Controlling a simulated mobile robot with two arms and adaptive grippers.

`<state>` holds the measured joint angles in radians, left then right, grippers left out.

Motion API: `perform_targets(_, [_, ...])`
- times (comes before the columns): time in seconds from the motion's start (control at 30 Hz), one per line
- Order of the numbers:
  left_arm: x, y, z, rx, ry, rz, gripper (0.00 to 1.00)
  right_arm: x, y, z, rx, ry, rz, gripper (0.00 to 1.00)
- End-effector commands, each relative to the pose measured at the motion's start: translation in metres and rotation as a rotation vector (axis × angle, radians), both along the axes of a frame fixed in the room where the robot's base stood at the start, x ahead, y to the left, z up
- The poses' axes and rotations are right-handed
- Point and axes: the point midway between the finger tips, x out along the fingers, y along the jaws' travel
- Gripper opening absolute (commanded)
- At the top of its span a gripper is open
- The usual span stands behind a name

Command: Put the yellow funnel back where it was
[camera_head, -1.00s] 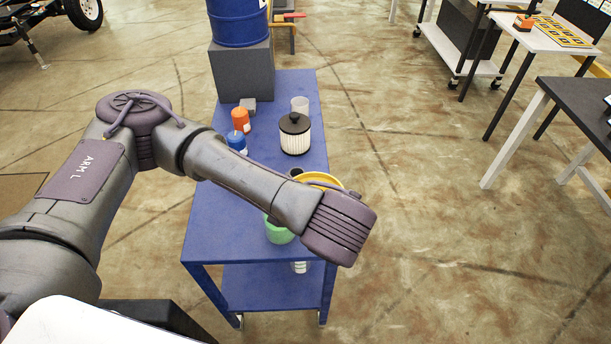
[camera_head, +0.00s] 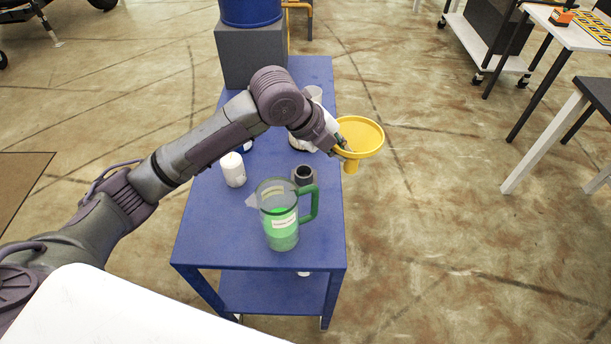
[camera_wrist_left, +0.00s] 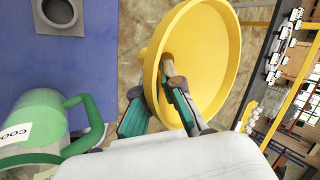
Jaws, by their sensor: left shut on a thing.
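The yellow funnel (camera_head: 361,134) is held by its rim in my left gripper (camera_head: 344,146), beyond the right edge of the blue cart. Its wide mouth faces up and its spout points down. In the left wrist view the funnel (camera_wrist_left: 221,50) fills the upper middle, with the left gripper's fingers (camera_wrist_left: 170,108) shut at its rim. A grey ring-shaped holder (camera_head: 304,176) with a dark round opening stands on the cart, left of and below the funnel; it also shows in the left wrist view (camera_wrist_left: 62,12). My right gripper is not in view.
A clear pitcher with green liquid (camera_head: 279,214) and a green handle stands on the blue cart (camera_head: 210,235) near the holder. A white cup-like piece (camera_head: 233,170) stands to the left. A grey block (camera_head: 252,55) with a blue drum (camera_head: 250,10) is at the back.

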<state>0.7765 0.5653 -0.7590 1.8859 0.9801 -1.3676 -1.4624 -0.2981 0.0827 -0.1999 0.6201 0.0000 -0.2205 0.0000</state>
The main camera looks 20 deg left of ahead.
Motion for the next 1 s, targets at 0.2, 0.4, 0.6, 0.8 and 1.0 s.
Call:
perform_targets(0.2, [0.000,0.010,-0.003,0.025,-0.045,-0.059,0.00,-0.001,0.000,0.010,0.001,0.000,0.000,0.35])
perform_targets(0.4, [0.008,0.051,-0.027,0.027,-0.041,-0.054,0.00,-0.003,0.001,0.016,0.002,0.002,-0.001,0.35])
perform_targets(0.6, [0.017,0.093,-0.053,0.027,-0.042,-0.055,0.00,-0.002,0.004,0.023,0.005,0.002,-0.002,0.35])
perform_targets(0.8, [0.022,0.114,-0.067,0.025,-0.047,-0.059,0.00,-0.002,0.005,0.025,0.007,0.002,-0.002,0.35])
perform_targets(1.0, [0.022,0.116,-0.082,0.024,-0.044,-0.060,0.00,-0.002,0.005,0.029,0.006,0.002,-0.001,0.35])
